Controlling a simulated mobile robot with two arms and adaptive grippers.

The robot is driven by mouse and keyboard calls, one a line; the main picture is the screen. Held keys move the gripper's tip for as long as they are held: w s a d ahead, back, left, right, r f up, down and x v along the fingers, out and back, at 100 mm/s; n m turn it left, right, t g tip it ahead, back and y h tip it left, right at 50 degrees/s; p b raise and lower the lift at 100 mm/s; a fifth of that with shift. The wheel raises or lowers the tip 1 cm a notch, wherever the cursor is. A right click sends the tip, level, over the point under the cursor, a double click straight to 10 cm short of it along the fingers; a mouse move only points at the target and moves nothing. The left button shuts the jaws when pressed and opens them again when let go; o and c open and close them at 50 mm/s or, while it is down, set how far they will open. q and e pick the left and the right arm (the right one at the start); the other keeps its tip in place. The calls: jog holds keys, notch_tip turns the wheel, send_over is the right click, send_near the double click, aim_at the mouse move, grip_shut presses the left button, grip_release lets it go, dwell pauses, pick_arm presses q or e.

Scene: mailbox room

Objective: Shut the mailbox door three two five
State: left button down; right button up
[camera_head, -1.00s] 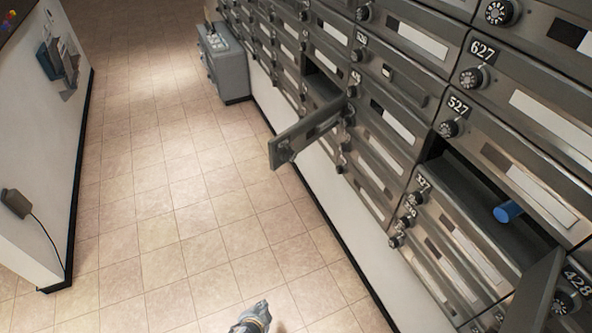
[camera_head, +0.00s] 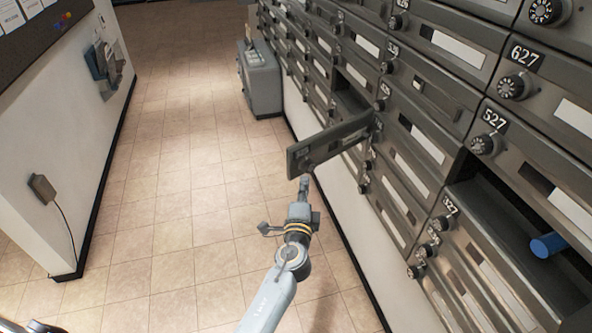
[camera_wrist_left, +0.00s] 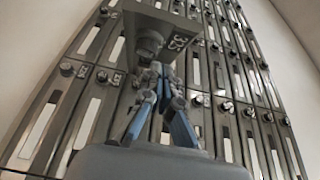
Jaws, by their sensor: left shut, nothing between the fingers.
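A grey mailbox door (camera_head: 328,146) stands swung open into the aisle, left of its dark open compartment (camera_head: 350,95). In the left wrist view the open door (camera_wrist_left: 185,20) fills the upper middle, with a round dial and a partly hidden number plate. I cannot read the full number. My left gripper (camera_head: 304,184) is shut and empty, just below the door's outer end in the head view. In the left wrist view the fingertips (camera_wrist_left: 158,68) are close under the dial; I cannot tell if they touch.
A second compartment (camera_head: 490,205) under 527 is open, with a blue cylinder (camera_head: 549,245) inside. A grey box (camera_head: 262,80) stands on the floor by the mailbox wall. A white wall (camera_head: 60,150) bounds the left. The tiled floor (camera_head: 180,170) between is clear.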

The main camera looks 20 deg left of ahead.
aim_at(297, 162)
pick_arm(q)
jog(key=w+a, duration=0.1)
jog(key=w, duration=0.1)
jog(key=w+a, duration=0.2)
jog(key=shift+w+a+p, duration=0.1)
jog(key=shift+w+p, duration=0.05)
jog(key=shift+p, duration=0.15)
jog(key=shift+w+a, duration=0.2)
jog(key=shift+a, duration=0.1)
